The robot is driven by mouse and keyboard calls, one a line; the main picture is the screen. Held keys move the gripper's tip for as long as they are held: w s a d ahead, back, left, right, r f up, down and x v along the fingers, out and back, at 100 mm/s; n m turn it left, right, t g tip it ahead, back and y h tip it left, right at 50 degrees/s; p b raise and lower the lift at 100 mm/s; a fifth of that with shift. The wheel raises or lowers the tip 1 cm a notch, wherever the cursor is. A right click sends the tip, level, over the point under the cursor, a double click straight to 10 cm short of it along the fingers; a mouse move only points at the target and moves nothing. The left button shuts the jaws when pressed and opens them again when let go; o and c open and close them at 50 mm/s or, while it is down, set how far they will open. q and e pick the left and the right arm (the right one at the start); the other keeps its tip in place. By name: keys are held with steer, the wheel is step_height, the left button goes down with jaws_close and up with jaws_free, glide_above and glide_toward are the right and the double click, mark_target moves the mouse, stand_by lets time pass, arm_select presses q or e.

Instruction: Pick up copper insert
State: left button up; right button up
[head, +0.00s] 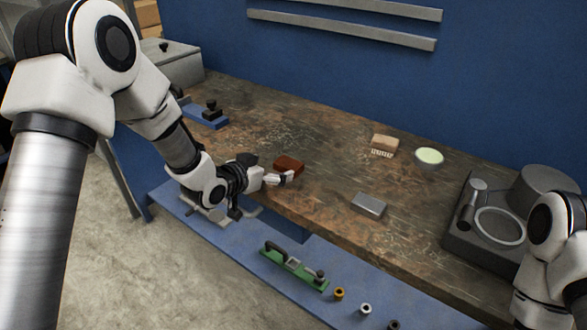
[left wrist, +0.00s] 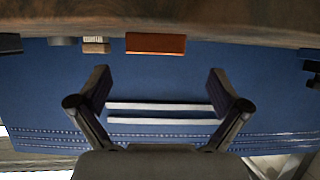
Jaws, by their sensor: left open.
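A small brass-to-copper coloured insert (head: 339,294) stands on the blue front ledge in the head view. A silver insert (head: 365,309) and a dark insert (head: 393,325) stand in a row to its right. My left gripper (head: 284,178) is at the bench's front edge, above and to the left of these inserts and well apart from them. In the left wrist view the left gripper (left wrist: 160,82) has its fingers spread with nothing between them. The inserts do not show in that view. My right gripper is out of the picture.
A red-brown block (head: 289,164) lies close to the left gripper and shows in the left wrist view (left wrist: 155,43). A green fixture (head: 294,268) lies on the ledge left of the inserts. A grey box (head: 369,205), a brush (head: 384,143) and a dark machine (head: 500,213) stand on the bench.

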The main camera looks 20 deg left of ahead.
mark_target(288, 163)
arm_select(q)
steer(key=shift+w+d, duration=0.5)
steer(key=p+x, duration=0.1)
steer(key=x, duration=0.4)
steer(key=shift+w+d+f, duration=0.1)
steer(key=shift+w+f, duration=0.15)
steer(key=shift+w, duration=0.1)
steer(key=shift+s+r, duration=0.1)
steer(key=shift+s, duration=0.05)
steer(key=shift+c, duration=0.7)
steer(key=c, duration=1.6)
